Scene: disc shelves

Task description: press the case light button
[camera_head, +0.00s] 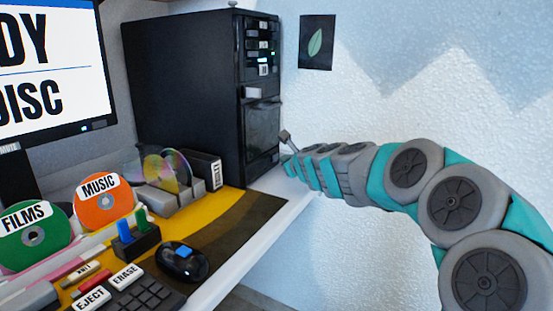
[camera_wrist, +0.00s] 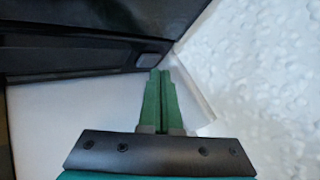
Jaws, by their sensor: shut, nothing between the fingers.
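The black computer case (camera_head: 185,95) stands at the back of the desk, with its front face turned right. In the wrist view the dark case (camera_wrist: 75,55) fills the upper left. A small grey square button (camera_wrist: 148,60), which looks like the case light button, sits at the low corner of its front. My gripper (camera_wrist: 161,72) has its green fingers shut together, empty, with the tips right by the button. I cannot tell whether they touch it. In the head view my gripper is small at the case's lower front, and I cannot make out the button there.
The white desk edge (camera_head: 225,270) runs beside the case, with a white textured wall to the right. A disc rack (camera_head: 170,200), a black mouse (camera_head: 182,262), a keyboard (camera_head: 145,297), and orange and green discs stand left, clear of my arm.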

